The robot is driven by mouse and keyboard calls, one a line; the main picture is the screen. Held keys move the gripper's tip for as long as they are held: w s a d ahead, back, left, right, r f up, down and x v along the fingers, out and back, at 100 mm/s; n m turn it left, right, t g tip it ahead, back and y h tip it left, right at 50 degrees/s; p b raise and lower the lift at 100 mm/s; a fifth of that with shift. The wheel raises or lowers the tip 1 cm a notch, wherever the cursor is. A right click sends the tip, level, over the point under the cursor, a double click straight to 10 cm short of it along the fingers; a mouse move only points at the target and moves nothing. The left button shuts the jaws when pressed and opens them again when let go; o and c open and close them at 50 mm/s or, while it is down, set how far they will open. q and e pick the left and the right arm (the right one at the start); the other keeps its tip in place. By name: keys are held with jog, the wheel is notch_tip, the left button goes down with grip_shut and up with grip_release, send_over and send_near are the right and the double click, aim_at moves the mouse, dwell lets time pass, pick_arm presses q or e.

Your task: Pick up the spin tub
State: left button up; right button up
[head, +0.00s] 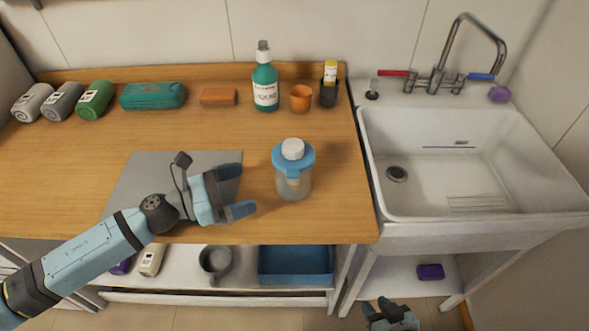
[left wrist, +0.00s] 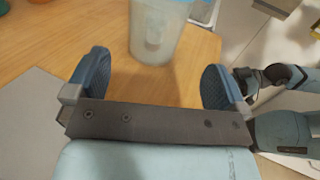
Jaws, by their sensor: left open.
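The spin tub (head: 293,178) is a clear, see-through tub with a blue lid and a white knob. It stands upright on the wooden counter near its front edge, right of centre. My left gripper (head: 240,190) is open and empty, just left of the tub, with its fingers pointing toward it. In the left wrist view the tub (left wrist: 155,35) shows beyond the two open fingertips (left wrist: 150,75), roughly midway between them; its top is cut off. My right gripper (head: 392,312) is at the bottom edge, low in front of the shelf, and its jaws are unclear.
A grey mat (head: 135,185) lies under my left arm. A green bottle (head: 265,85), an orange cup (head: 301,98) and a black holder (head: 328,94) stand behind the tub. The sink (head: 470,215) is to the right. A blue tray (head: 295,265) sits on the shelf below.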

aim_at(274, 171)
pick_arm(q)
jog(key=x, duration=0.4)
jog(key=shift+w+d+p, duration=0.15)
jog(key=shift+d+p, duration=0.1)
jog(key=shift+p, duration=0.05)
jog(key=shift+w+d, duration=0.15)
jog(key=shift+d, duration=0.25)
jog(key=p+x, duration=0.1)
jog(key=x, duration=0.4)
jog(key=shift+w, duration=0.1)
jog(key=shift+a, duration=0.1)
pick_arm(e)
jog(key=shift+w+d+r, duration=0.1)
jog(key=shift+d+r, duration=0.2)
jog(key=shift+r, duration=0.4)
pick_arm(q)
jog(key=c, duration=0.8)
pick_arm(e)
jog(key=shift+a, duration=0.1)
pick_arm(q)
jog(key=shift+r, duration=0.15)
pick_arm(e)
jog(key=shift+r, duration=0.1)
